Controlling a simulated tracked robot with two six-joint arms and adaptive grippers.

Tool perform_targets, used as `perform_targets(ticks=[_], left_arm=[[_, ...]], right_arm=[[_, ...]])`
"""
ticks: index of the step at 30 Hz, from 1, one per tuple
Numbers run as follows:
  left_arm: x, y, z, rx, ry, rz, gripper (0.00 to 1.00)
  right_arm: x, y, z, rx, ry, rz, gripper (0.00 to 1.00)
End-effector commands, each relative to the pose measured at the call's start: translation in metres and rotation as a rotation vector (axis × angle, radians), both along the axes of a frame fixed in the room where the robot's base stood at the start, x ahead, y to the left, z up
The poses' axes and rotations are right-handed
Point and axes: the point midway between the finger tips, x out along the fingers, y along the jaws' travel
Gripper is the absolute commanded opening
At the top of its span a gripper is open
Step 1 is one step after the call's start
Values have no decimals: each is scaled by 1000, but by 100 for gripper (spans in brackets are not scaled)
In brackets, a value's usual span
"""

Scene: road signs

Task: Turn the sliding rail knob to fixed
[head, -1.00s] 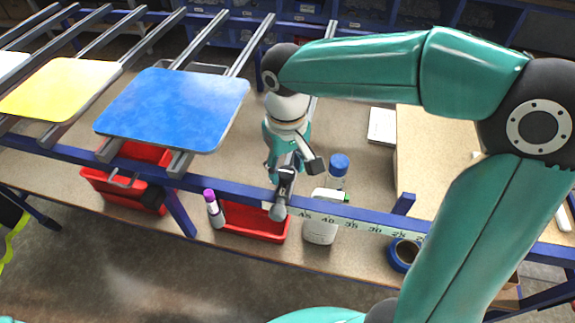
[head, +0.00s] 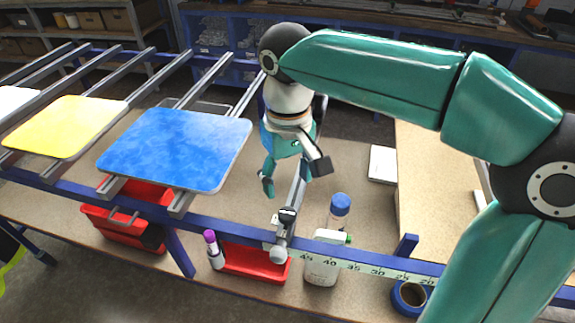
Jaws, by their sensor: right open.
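The sliding rail knob (head: 280,252) is a grey rounded knob at the front end of a grey rail (head: 299,193), on the blue front beam above the number scale. A dark part (head: 287,214) sits just behind it on the rail. My right gripper (head: 288,186) is open over the rail, behind the knob and apart from it, with its fingers pointing down. The way the knob is turned is too small to tell. My left gripper is not in view.
A blue plate (head: 175,148) and a yellow plate (head: 66,126) lie on rails at left. Below the blue beam (head: 380,259) stand a red bin (head: 255,263), a purple-capped marker (head: 213,250), bottles (head: 323,262) and a tape roll (head: 411,295). A white pad (head: 382,164) lies at right.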

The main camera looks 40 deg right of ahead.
Motion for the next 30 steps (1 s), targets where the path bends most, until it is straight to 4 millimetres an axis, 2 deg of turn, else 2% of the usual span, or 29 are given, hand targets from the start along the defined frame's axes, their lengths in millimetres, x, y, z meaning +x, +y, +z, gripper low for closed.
perform_targets(ticks=[3,7,23,26,30], left_arm=[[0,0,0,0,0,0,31],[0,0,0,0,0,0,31],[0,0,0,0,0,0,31],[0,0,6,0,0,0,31],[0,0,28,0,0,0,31]], right_arm=[[1,0,16,0,-2,0,64],[0,0,25,0,-1,0,64],[0,0,27,0,0,0,64],[0,0,34,0,0,0,64],[0,0,55,0,0,0,64]])
